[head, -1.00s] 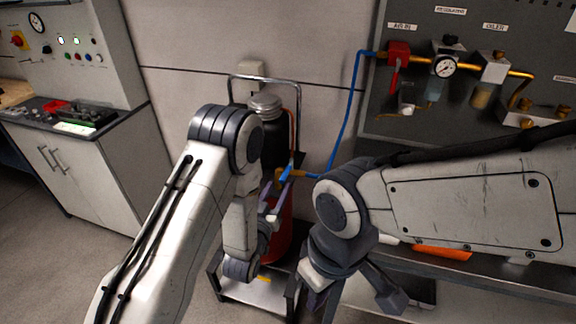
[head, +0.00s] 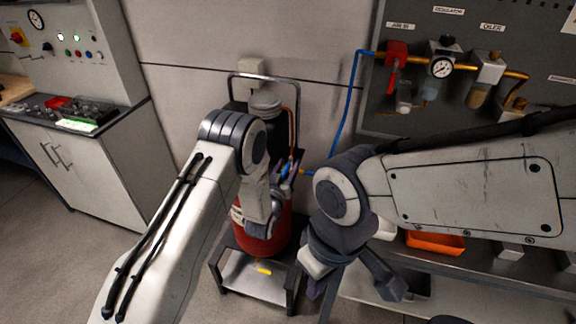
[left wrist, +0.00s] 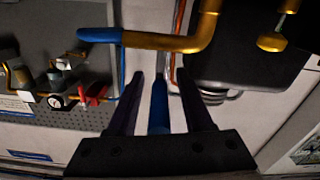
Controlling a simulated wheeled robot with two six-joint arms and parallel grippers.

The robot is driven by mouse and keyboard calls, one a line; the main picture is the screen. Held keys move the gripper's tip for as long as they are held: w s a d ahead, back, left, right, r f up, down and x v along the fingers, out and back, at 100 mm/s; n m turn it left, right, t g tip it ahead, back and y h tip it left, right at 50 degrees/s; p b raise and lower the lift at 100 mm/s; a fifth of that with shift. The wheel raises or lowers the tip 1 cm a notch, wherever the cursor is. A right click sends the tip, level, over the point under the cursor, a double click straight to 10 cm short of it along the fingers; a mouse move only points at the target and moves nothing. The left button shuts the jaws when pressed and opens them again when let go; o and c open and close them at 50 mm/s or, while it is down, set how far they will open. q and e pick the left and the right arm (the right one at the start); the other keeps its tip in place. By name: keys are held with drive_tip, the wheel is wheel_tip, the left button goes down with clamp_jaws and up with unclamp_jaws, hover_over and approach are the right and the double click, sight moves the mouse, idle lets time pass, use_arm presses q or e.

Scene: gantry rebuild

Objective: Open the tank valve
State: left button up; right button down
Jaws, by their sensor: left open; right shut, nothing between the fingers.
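The tank (head: 265,232) is a red bottle with a black upper part and silver cap, upright on a small cart. At its valve, a brass pipe (left wrist: 175,42) ends in a blue sleeve (left wrist: 100,35) in the left wrist view. A blue bar, seemingly the valve lever (left wrist: 159,105), shows between the fingers of my left gripper (left wrist: 160,95); contact cannot be told. In the head view my left gripper (head: 285,172) is at valve height, partly hiding the valve. My right gripper (head: 385,280) is shut and empty, low and right of the tank.
The cart (head: 255,280) has a metal handle frame behind the tank. A blue hose (head: 345,110) runs up to the panel (head: 440,105) with its red valve (head: 394,55) and gauge. A shelf with an orange tray (head: 436,242) is behind my right arm. Floor is clear at left.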

use_arm(q)
clamp_jaws()
idle(1.3)
